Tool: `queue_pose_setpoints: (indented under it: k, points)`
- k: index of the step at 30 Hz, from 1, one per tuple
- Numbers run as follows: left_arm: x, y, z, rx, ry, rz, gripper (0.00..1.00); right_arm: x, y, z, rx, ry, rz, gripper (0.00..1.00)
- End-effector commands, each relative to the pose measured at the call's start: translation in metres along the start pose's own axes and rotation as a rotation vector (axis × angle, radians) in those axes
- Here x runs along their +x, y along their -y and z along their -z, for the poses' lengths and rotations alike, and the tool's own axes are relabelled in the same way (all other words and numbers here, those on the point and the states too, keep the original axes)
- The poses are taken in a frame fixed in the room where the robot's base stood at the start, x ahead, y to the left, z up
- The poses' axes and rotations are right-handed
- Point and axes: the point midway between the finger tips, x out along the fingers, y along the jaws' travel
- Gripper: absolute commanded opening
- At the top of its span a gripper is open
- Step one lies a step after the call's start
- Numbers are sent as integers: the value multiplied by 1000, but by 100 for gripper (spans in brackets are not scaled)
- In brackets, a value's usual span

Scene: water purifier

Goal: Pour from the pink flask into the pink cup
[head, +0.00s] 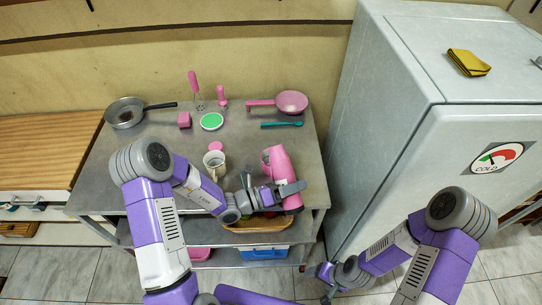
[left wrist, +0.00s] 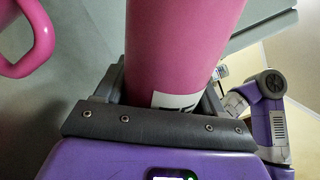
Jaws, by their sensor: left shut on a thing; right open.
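The pink flask (head: 280,165) is at the front right of the metal table, leaning slightly in the head view. My left gripper (head: 280,194) is shut around its lower body, which also fills the middle of the left wrist view (left wrist: 185,45). Whether the flask's base touches the table cannot be told. A cream cup (head: 214,162) stands left of the flask, with a small pink item (head: 215,146) just behind it; whether that is the pink cup is unclear. A pink handle (left wrist: 44,40) shows at the left of the wrist view. My right gripper (head: 328,284) is open, low beside the table.
At the table's back are a metal pan (head: 125,112), a pink whisk (head: 194,88), a pink block (head: 184,120), a green-topped round item (head: 211,121), a pink pan (head: 291,102) and a teal utensil (head: 282,124). A tall fridge (head: 400,130) stands right of the table.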

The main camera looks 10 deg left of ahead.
Motion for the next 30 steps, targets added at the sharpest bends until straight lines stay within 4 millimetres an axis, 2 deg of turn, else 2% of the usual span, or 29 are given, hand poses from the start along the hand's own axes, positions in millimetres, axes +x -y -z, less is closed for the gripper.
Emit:
queue_pose_setpoints:
  k: [30]
  points:
    - [0, 1, 6, -84, 6, 2, 17, 2, -1, 0, 0, 0, 0, 79]
